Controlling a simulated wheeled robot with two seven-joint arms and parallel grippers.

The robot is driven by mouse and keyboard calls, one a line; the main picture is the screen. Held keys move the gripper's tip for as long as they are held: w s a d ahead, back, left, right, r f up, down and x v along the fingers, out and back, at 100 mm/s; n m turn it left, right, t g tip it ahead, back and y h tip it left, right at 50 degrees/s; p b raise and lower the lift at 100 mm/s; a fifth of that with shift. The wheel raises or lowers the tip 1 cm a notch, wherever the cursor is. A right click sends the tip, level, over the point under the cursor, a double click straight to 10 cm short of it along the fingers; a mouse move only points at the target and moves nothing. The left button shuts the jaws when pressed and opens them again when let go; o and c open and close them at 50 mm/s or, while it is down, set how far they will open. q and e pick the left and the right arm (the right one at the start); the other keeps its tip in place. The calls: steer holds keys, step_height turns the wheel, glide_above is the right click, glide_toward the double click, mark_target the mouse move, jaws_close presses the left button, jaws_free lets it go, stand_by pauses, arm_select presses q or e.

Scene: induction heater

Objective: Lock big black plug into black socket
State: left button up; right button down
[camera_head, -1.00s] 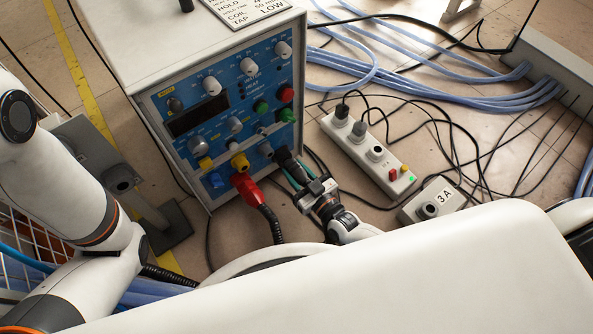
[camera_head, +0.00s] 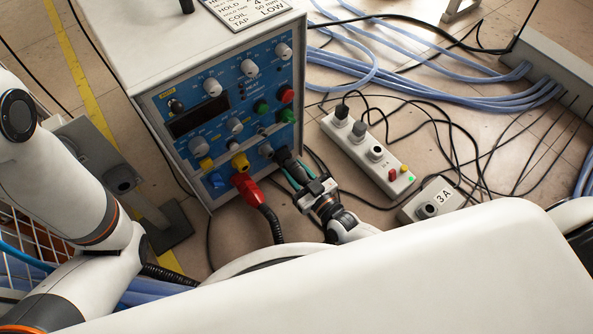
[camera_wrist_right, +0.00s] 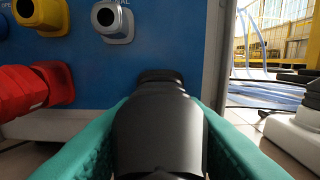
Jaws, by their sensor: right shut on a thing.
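The big black plug (camera_wrist_right: 160,125) is held between the green-padded fingers of my right gripper (camera_wrist_right: 160,145), which is shut on it. In the head view the plug (camera_head: 285,158) is at the lower right of the heater's blue front panel (camera_head: 215,95), and my right gripper (camera_head: 304,183) is just below it. In the wrist view the plug points straight at the panel's lower right part. Its tip meets a dark round part there, taken as the black socket (camera_wrist_right: 160,75); the plug hides most of it. I cannot tell whether it is locked. My left gripper is out of view.
A red plug (camera_head: 246,186) with a black cable sits left of my right gripper. A white power strip (camera_head: 365,150) and a box marked 3A (camera_head: 437,197) lie on the floor to the right, among loose black cables. A grey metal stand (camera_head: 165,228) is at left.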

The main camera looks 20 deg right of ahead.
steer(key=shift+w+a, duration=0.2)
steer(key=shift+w, duration=0.35)
steer(key=shift+m, duration=0.9)
steer(key=shift+w+m, duration=0.1)
steer(key=shift+m, duration=0.7)
steer(key=shift+m, duration=0.9)
steer(key=shift+w+m+b, duration=0.1)
steer(key=shift+m+b, duration=0.25)
steer(key=shift+m, duration=0.45)
